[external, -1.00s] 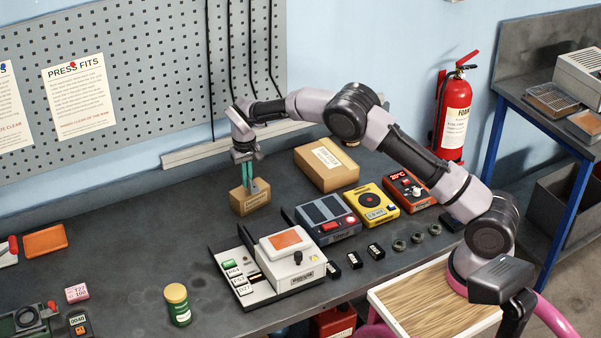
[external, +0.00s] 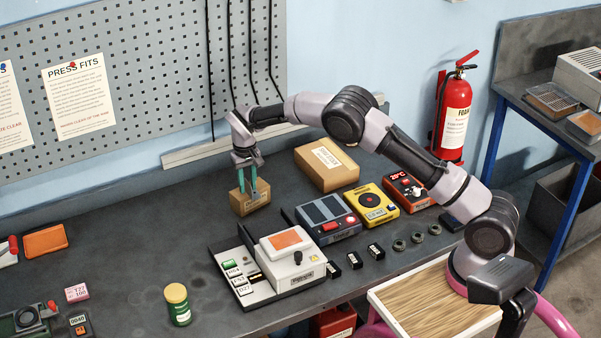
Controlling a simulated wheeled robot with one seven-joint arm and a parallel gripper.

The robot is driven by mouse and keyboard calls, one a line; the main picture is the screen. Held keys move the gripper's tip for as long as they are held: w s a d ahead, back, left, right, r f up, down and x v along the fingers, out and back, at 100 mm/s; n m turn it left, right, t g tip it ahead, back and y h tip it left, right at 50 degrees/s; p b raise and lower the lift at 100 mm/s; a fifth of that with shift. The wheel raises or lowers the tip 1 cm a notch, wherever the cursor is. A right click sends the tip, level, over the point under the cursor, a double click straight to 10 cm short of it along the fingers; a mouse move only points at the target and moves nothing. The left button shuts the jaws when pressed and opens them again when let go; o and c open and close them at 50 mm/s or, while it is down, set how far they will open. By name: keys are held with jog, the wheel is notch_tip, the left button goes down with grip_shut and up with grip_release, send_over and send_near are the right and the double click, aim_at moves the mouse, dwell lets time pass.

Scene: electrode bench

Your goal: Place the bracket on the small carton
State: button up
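The small carton (external: 250,204) is a brown box standing on the dark bench below my wrist. My gripper (external: 248,190) points down over it, with its two teal fingers spread apart and their tips at the carton's top. A small grey piece, which looks like the bracket (external: 257,188), shows at the carton's top beside the fingers. It is partly hidden by them, and I cannot tell exactly how it rests.
A larger brown carton (external: 327,166) stands to the right. A grey panel device (external: 328,218), a yellow device (external: 371,203) and a white-and-black press unit (external: 285,261) are nearer. A green jar (external: 178,306) stands at front left. Bench left of the small carton is clear.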

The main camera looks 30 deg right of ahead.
notch_tip(320, 180, up, 12)
jog(key=s+d+r+m+t+y, duration=0.1)
jog(key=s+d+r, duration=0.2)
jog(key=d+r, duration=0.85)
jog(key=s+d+r+m+t+y, duration=0.1)
jog(key=s+d+r+t+y, duration=0.1)
jog(key=s+d+r, duration=0.9)
jog(key=s+d+t, duration=0.1)
jog(key=s+d, duration=0.2)
jog(key=s, duration=0.5)
jog(key=s+d+f+m+t, duration=0.1)
jog(key=s+d, duration=0.3)
jog(key=s, duration=0.5)
jog(key=s+d+m+t+h, duration=0.1)
jog(key=s+d+t, duration=0.1)
jog(key=s, duration=0.6)
jog(key=shift+s+d+f, duration=0.15)
jog(key=shift+d, duration=0.75)
jog(key=shift+o, duration=0.4)
jog(key=o, duration=1)
